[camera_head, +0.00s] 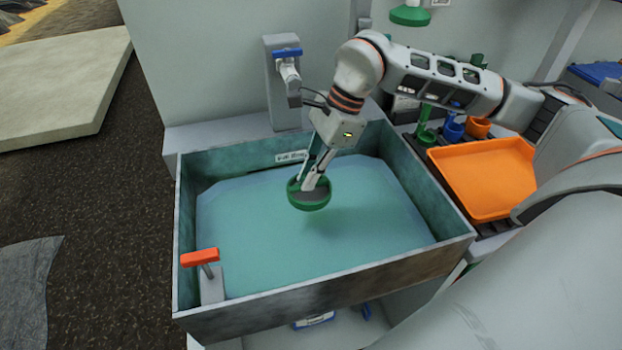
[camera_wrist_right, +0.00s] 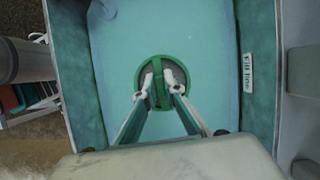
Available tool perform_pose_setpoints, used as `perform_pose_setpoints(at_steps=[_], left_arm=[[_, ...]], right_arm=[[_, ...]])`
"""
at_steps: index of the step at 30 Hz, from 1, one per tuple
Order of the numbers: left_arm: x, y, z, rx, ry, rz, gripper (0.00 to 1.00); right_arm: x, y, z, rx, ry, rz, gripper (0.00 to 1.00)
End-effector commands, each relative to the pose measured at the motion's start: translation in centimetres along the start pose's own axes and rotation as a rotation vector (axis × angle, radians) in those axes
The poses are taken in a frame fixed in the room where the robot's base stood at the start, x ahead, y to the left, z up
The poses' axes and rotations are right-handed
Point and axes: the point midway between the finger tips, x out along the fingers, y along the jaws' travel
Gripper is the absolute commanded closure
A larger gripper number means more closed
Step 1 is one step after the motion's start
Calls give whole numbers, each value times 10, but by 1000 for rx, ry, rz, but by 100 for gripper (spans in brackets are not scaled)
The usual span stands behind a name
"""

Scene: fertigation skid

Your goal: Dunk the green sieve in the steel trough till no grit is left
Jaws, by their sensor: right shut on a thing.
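The green sieve (camera_head: 309,201) is a round green ring with a dark grey mesh inside. It hangs over the middle of the steel trough (camera_head: 330,290), and I cannot tell whether its underside touches the pale blue-green water. My right gripper (camera_head: 315,184) points down and is shut on the sieve. In the right wrist view both fingertips (camera_wrist_right: 161,88) meet at a green bar across the sieve (camera_wrist_right: 143,78). Whether grit lies on the mesh is too small to tell. My left gripper is not in view.
A tap with a blue handle (camera_head: 286,52) stands behind the trough. A red-handled fitting (camera_head: 200,257) stands in its front left corner. A fill line label (camera_head: 291,156) is on the back wall. An orange tray (camera_head: 487,180) and small coloured cups lie to the right.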

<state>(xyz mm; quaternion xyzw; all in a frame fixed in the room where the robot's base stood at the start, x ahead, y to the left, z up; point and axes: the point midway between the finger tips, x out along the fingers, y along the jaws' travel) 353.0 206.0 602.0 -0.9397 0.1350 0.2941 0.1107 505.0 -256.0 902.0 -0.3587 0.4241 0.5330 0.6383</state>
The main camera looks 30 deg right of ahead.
Motion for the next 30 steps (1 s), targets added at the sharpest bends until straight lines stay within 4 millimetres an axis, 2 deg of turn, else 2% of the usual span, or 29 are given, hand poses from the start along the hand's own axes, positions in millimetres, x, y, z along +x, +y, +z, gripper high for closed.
perform_pose_setpoints(at_steps=[3,21,30], left_arm=[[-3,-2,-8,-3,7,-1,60],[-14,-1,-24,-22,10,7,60],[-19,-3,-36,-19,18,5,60]], right_arm=[[-12,0,5,-2,-1,-3,100],[-51,0,21,-1,0,-2,100],[-62,0,26,-1,0,1,100]])
